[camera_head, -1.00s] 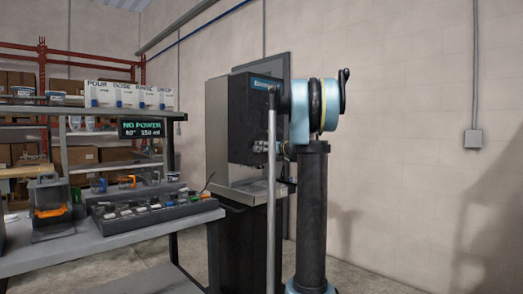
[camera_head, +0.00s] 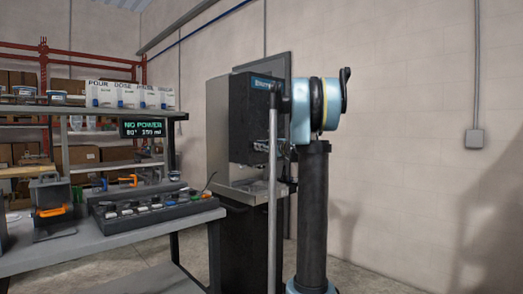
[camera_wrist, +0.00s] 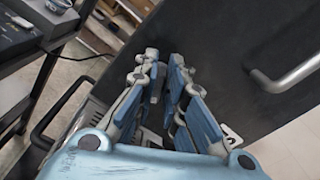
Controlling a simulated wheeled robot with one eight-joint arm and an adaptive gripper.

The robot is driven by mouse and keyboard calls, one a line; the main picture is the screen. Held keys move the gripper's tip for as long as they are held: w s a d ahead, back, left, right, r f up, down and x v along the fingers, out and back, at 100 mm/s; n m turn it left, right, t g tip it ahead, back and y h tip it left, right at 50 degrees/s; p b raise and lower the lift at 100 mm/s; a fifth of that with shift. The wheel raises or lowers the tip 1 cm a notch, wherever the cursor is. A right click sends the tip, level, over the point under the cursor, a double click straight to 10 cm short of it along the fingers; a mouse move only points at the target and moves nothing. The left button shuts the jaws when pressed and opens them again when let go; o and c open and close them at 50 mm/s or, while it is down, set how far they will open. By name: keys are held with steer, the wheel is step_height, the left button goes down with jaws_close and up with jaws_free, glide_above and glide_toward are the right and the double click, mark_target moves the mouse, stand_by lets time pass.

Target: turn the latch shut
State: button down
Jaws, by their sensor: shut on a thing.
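In the wrist view my gripper (camera_wrist: 163,68) has its two blue-padded fingers closed around a small dark grey piece (camera_wrist: 157,82), which seems to be the latch. The fingers hide most of it, so its angle cannot be told. In the head view the dark dispenser machine (camera_head: 247,100) stands against the wall. My gripper (camera_head: 263,146) is small there, at the machine's front side, and my arm partly covers it. The latch cannot be made out in the head view.
A dark panel (camera_wrist: 222,60) with a curved metal handle (camera_wrist: 287,74) lies right of my fingers in the wrist view. A workbench (camera_head: 110,245) with a tray of small parts (camera_head: 150,211) stands left of the machine. A sign (camera_head: 142,129) reads NO POWER.

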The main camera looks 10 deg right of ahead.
steer(key=n, duration=0.4)
steer(key=f+n, duration=0.1)
steer(key=n, duration=0.7)
steer(key=shift+s+a+f, duration=0.3)
steer(key=shift+a, duration=0.05)
stand_by(0.4)
steer(key=c, duration=1.7)
jaws_free()
steer(key=shift+f, duration=0.1)
steer(key=shift+o, duration=0.2)
steer(key=v, duration=1.2)
